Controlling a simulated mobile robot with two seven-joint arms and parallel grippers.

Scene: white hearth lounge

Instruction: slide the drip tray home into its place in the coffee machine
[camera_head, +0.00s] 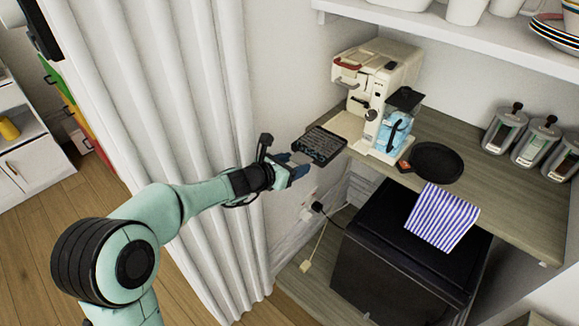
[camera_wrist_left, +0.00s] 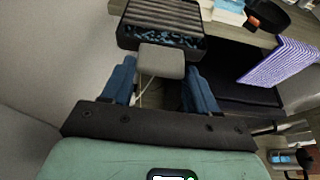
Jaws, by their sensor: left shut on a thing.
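The drip tray (camera_head: 322,143) is a black tray with a slatted grille. In the left wrist view the drip tray (camera_wrist_left: 165,18) is at the top, with a light grey tab (camera_wrist_left: 162,60) towards me. My left gripper (camera_head: 294,165) is shut on the tray at this tab; its blue fingers (camera_wrist_left: 160,85) are on either side. The cream coffee machine (camera_head: 391,64) stands on the wooden counter, and the tray is just in front of its left side, by the counter edge. The tray looks apart from the machine's base. My right gripper is not in view.
A clear blue water container (camera_head: 394,128) is at the machine's right. A round black pan (camera_head: 436,162) and a striped cloth (camera_head: 441,216) lie on its right. Several metal canisters (camera_head: 504,130) stand farther right. A white curtain (camera_head: 170,90) hangs beside my arm; a shelf (camera_head: 470,32) overhangs.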

